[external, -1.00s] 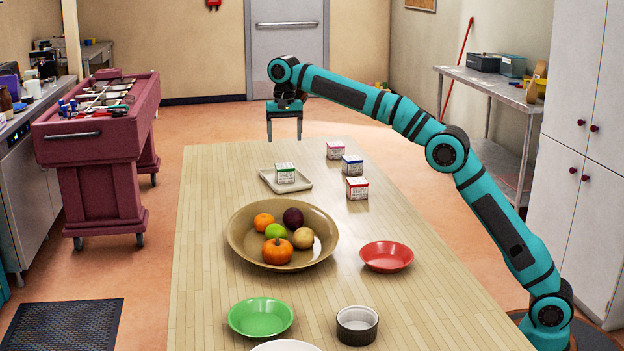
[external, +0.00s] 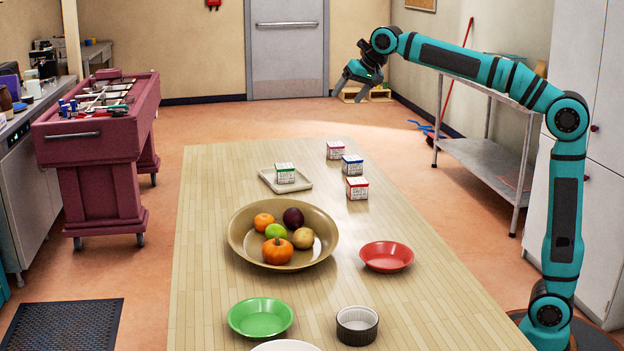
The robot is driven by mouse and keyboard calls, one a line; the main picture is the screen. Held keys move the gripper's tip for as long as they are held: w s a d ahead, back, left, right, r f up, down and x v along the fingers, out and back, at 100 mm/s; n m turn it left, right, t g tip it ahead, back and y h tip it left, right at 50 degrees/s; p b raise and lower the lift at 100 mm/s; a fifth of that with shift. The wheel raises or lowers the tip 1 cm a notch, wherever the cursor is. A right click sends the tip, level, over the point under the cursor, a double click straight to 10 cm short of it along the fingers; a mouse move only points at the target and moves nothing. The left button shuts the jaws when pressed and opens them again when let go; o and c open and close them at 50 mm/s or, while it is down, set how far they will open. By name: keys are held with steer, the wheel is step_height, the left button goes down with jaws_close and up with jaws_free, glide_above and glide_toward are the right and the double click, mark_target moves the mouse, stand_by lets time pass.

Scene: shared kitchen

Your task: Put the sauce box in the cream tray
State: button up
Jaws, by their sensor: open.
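A small white box with a green top (external: 285,173) sits upright in the cream tray (external: 304,186) near the far end of the table. Three similar boxes stand on the table to the right of the tray: one with a pink-red top (external: 334,150), one with a blue top (external: 352,165) and one with a red top (external: 357,188). The labels are too small to read, so I cannot tell which is the sauce box. My gripper (external: 343,93) is open and empty, raised high beyond the far end of the table, clear of the tray and boxes.
A large tan bowl (external: 240,241) of fruit and a pumpkin stands mid-table. A red bowl (external: 387,256), a green bowl (external: 260,318), a ramekin (external: 357,326) and a partly cut-off white dish (external: 286,346) are nearer. The table's far left is clear.

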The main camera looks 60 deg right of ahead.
steer(key=s+d+r+n+t, duration=0.2)
steer(key=s+d+t, duration=0.1)
steer(key=s, duration=0.9)
steer(key=s+d+f+n+t, duration=0.1)
steer(key=s+f+t, duration=0.1)
steer(key=s, duration=0.7)
steer(key=s+d+f+n+t, duration=0.1)
steer(key=s+d+f+t, duration=0.1)
steer(key=s+f, duration=0.3)
steer(key=s+d+f+n+t, duration=0.1)
steer(key=s+f+t, duration=0.2)
steer(key=s, duration=1)
steer(key=shift+s+d+f+h, duration=0.25)
steer(key=shift+s+f+h, duration=0.15)
steer(key=shift+f, duration=0.1)
